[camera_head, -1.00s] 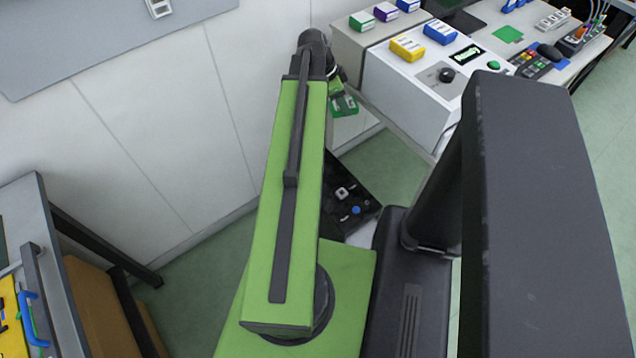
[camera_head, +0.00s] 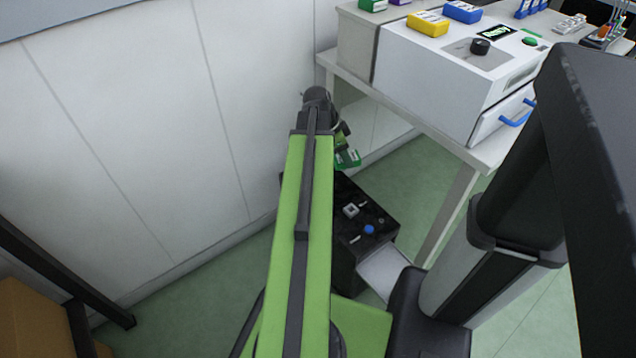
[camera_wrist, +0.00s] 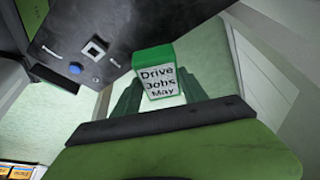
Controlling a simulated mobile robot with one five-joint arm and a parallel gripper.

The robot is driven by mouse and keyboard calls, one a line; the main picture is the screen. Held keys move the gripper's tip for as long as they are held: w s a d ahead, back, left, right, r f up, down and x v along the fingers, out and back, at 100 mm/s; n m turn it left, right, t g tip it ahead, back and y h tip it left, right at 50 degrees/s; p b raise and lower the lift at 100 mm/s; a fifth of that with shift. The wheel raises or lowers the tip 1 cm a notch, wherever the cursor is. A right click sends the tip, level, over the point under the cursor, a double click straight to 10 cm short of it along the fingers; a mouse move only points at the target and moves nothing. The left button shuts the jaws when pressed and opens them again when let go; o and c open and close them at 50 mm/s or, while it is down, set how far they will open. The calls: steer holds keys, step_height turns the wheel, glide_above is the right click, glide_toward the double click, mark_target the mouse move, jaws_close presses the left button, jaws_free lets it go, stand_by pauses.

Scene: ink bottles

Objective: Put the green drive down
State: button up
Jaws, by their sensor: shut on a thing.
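The green drive (camera_wrist: 156,80) has a white label reading "Drive Jobs May". In the wrist view it sits between the two fingers of my gripper (camera_wrist: 158,98), which is shut on it. In the head view the green drive (camera_head: 347,159) shows at the end of my arm, partly hidden by the wrist. It is held in the air, above and beyond the far edge of a low black box in the picture. The fingertips are hard to make out in the head view.
The low black box (camera_head: 372,207) has a white square switch and a blue knob on top. A white machine (camera_head: 430,75) with a yellow drive (camera_head: 428,24) and a blue drive (camera_head: 462,12) stands on the table (camera_head: 455,165). A white wall (camera_head: 130,120) is at left.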

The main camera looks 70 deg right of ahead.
steer(key=w+f+b, duration=0.1)
steer(key=w, duration=0.1)
steer(key=w+a+f+b, duration=0.1)
steer(key=w+f, duration=0.1)
steer(key=w, duration=0.1)
steer(key=w+a+f+b, duration=0.1)
steer(key=w+f+b, duration=0.1)
steer(key=shift+w+a+f, duration=0.15)
steer(key=shift+w, duration=0.2)
steer(key=shift+w+a, duration=0.15)
steer(key=shift+w, duration=0.15)
step_height(320, 180, down, 4)
steer(key=b, duration=0.4)
steer(key=shift+f, duration=0.15)
steer(key=shift+r, duration=0.2)
steer(key=shift+f, duration=0.15)
steer(key=o, duration=1.5)
